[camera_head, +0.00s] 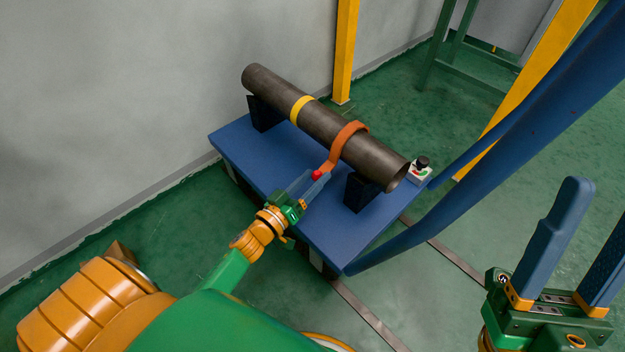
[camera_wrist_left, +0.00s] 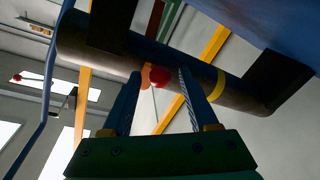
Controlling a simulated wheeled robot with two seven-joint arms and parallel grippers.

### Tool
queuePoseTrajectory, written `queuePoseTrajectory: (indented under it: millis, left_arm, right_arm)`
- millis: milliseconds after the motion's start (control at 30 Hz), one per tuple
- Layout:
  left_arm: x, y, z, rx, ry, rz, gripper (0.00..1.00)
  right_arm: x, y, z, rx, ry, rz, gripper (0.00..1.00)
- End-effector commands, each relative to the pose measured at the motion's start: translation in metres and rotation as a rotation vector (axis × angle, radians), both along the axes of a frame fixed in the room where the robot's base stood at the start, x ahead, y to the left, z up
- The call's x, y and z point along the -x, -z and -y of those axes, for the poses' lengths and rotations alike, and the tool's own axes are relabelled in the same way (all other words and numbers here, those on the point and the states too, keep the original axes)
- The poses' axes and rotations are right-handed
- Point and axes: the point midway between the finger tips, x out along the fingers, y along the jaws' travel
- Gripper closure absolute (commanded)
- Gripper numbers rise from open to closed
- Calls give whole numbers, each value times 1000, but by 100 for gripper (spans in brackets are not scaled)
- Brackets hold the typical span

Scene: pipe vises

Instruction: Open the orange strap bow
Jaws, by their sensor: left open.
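The orange strap bow (camera_head: 346,142) arches over a dark pipe (camera_head: 385,165) and its near end comes down on my side of the pipe. A red ball knob (camera_head: 316,174) sits at that low end. My left gripper (camera_head: 318,177) is open, with its blue fingers at the knob. In the left wrist view, the red knob (camera_wrist_left: 153,76) shows between the fingertips of the left gripper (camera_wrist_left: 158,77), with orange beside it. Whether a finger touches the knob cannot be told. My right gripper (camera_head: 598,205) is open and empty at the lower right, away from the bench.
The pipe rests on black supports (camera_head: 360,192) on a blue bench (camera_head: 240,148). A yellow band (camera_head: 300,109) circles the pipe. A small box with a black-topped button (camera_head: 420,169) stands at the bench's right corner. Blue beams (camera_head: 480,180) cross at the right.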

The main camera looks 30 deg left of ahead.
Motion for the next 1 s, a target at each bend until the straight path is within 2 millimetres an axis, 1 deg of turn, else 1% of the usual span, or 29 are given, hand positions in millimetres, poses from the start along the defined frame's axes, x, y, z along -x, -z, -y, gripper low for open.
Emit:
queuePoseTrajectory:
  millis: [200,233,267,300,367,400,433,467,1000]
  left_arm:
    - [0,0,0,0,0,0,40]
    - [0,0,0,0,0,0,43]
    - [0,0,0,0,0,0,51]
    - [0,0,0,0,0,0,62]
    - [0,0,0,0,0,0,78]
    - [0,0,0,0,0,0,89]
    - [0,0,0,0,0,0,97]
    - [0,0,0,0,0,0,100]
    - [0,0,0,0,0,-1,100]
  right_arm:
    - [1,0,0,-1,0,4,50]
    - [1,0,0,-1,0,4,50]
    - [1,0,0,-1,0,4,50]
    - [1,0,0,-1,0,3,50]
    - [1,0,0,-1,0,3,50]
    - [0,0,0,-1,0,3,50]
    - [0,0,0,-1,0,3,50]
    - [0,0,0,-1,0,2,50]
    - [0,0,0,1,0,0,50]
